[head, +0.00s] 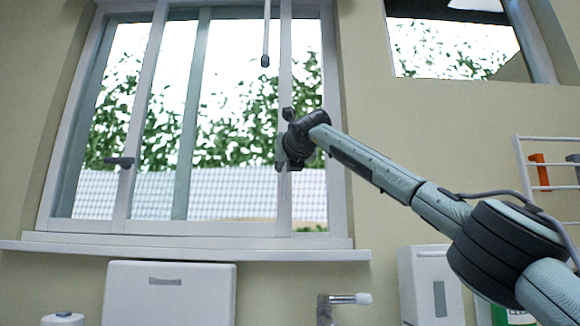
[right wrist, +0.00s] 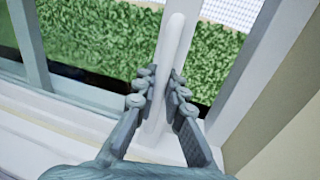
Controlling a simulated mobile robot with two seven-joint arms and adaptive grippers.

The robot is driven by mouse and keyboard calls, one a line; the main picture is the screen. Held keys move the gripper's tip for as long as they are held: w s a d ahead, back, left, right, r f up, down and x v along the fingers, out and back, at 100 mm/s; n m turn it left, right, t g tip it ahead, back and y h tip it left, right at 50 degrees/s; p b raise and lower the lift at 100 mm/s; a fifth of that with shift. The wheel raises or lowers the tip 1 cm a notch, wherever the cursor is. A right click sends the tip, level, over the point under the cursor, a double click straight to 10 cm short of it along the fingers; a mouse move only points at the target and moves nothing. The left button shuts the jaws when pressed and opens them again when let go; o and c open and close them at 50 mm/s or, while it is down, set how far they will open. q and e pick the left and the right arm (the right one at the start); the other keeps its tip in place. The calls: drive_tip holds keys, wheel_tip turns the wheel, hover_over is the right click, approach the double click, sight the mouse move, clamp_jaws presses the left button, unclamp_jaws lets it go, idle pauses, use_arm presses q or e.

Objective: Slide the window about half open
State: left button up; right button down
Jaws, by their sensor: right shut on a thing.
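The window (head: 46,215) fills the left half of the head view, with a white frame and several upright bars. A dark handle (head: 120,161) sits on a white upright at its left. My right gripper (head: 287,142) is at the white upright (head: 285,60) near the window's right side. In the right wrist view, the fingers of my right gripper (right wrist: 160,90) are closed on both sides of a pale vertical bar handle (right wrist: 174,40). Glass with greenery behind shows on both sides of that upright. In the head view the gripper hides the bar handle. My left gripper is not in view.
A sill (head: 190,251) runs under the window. A thin rod (head: 265,35) hangs in front of the glass. Below are a white panel (head: 170,300), a tap (head: 340,299) and a white dispenser (head: 430,285). A wall rack (head: 545,165) stands at the right.

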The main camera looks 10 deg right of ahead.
sight(269, 171)
drive_tip(key=a, duration=0.2)
drive_tip(key=shift+w+a, duration=0.2)
drive_tip(key=shift+a, duration=0.15)
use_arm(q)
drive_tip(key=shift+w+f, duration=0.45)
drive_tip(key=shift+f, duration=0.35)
use_arm(e)
drive_tip(key=shift+a, duration=0.15)
drive_tip(key=c, duration=1.9)
unclamp_jaws()
drive_tip(key=shift+o, duration=0.2)
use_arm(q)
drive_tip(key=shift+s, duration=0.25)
use_arm(e)
drive_tip(key=s, duration=1.2)
